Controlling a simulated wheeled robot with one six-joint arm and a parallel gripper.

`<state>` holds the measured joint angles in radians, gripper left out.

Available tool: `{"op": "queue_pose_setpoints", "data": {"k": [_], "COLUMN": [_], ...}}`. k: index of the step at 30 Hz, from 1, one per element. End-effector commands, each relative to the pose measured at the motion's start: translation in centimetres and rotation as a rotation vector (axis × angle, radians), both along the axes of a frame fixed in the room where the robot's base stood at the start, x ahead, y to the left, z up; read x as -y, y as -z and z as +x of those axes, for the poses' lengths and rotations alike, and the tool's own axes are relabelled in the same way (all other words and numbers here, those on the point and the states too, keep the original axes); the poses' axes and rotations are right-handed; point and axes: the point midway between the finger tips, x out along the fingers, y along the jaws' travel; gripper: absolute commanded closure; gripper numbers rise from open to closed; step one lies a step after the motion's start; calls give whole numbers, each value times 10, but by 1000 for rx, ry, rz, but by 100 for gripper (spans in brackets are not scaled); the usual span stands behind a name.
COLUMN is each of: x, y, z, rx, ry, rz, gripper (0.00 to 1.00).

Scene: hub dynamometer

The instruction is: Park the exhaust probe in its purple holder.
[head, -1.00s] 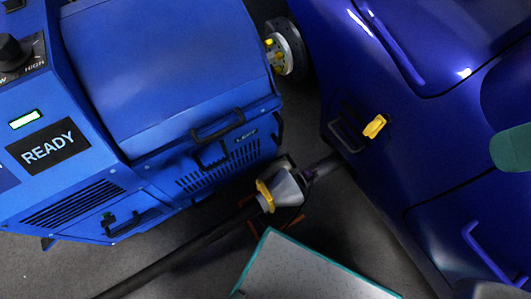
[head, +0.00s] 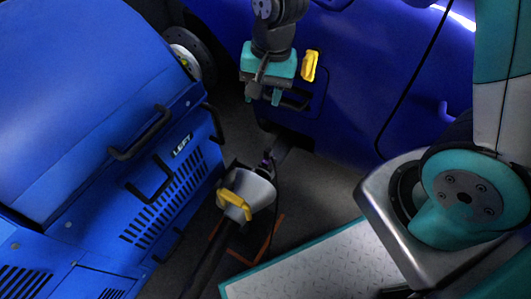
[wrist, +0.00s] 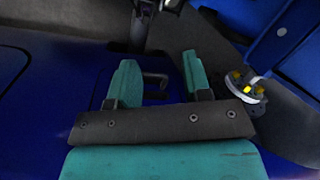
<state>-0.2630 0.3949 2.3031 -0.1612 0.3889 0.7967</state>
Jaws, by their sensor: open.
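The exhaust probe appears to be the grey cone (head: 248,192) with a yellow handle (head: 234,203) at the end of a dark hose (head: 207,262). Its far end is by a dark pipe at the blue car's lower edge. I cannot tell whether it is inserted. A small purple part (head: 268,163) shows there; no purple holder is clearly visible. My gripper (head: 263,95) is open and empty, above and beyond the cone, in front of the car's side. In the wrist view my gripper (wrist: 160,82) has its teal fingers apart, with a dark handle seen between them.
A blue machine (head: 90,100) with black handles and a "LEFT" label stands at left. The dark blue car (head: 345,125) bears a yellow piece (head: 310,66). A pale teal-edged platform (head: 310,262) lies at lower right.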

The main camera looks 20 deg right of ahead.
Motion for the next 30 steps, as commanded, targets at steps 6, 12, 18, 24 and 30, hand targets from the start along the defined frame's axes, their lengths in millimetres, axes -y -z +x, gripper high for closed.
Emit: {"op": "queue_pose_setpoints", "data": {"k": [6, 12, 18, 24, 30], "x": [19, 28, 28, 28, 28], "y": [150, 192, 201, 221, 246], "z": [28, 34, 34, 34, 34], "rx": [-46, -45, -44, -46, -46], "ry": [341, 465, 476, 474, 473], "rz": [-110, -149, -152, -152, -152], "gripper": [55, 55, 55, 55, 55]}}
